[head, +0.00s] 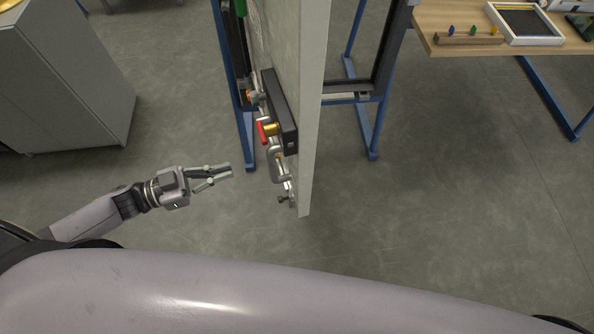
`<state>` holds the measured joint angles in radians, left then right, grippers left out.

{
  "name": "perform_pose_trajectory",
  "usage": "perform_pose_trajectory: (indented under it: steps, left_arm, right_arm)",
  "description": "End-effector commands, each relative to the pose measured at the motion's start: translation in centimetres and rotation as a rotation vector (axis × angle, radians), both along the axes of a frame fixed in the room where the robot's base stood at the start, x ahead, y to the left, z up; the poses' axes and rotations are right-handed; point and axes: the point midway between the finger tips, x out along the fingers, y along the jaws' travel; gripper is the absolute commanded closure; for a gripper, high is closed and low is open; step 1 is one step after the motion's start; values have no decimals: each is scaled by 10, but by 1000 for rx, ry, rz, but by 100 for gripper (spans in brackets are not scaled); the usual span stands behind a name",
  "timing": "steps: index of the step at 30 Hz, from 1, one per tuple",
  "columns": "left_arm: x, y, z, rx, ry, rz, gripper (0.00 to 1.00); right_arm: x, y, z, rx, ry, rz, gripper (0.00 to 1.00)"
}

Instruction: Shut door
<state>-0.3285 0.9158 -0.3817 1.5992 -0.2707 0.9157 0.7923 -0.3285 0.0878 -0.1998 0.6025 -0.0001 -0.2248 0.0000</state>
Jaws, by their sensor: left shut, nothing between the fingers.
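The door (312,100) is a pale grey panel seen nearly edge-on in the middle of the head view. It stands swung out toward me, away from the blue frame (249,150). Its left face carries a black lock box (281,115), a red and brass knob (268,129) and a metal handle (277,165). My left gripper (230,171) is to the left of the handle, pointing right, with a visible gap between them. It is shut and empty. My right gripper is not in view.
A grey cabinet (70,80) stands at the left. A wooden table (440,20) with a framed tray (525,22) and small pegs is at the upper right. The blue frame's feet reach the floor behind the door. The floor right of the door is clear.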

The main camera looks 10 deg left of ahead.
Motion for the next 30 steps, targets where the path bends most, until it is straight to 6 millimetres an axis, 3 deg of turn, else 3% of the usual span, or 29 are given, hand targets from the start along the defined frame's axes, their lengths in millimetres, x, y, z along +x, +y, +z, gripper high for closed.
perform_pose_trajectory:
  steps: [4, 9, 14, 21, 30]
  left_arm:
    - [-2, -11, 9, -15, -3, -36, 100]
    - [11, -35, 11, -18, -5, -32, 100]
    - [28, -66, 12, -17, -6, -31, 100]
    - [50, -107, 11, -15, -5, -29, 100]
    - [60, -128, 8, -11, -2, -30, 100]
  right_arm:
    - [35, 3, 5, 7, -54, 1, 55]
    - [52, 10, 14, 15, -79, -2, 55]
    - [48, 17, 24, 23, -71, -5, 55]
    - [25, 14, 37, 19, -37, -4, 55]
    - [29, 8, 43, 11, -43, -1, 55]
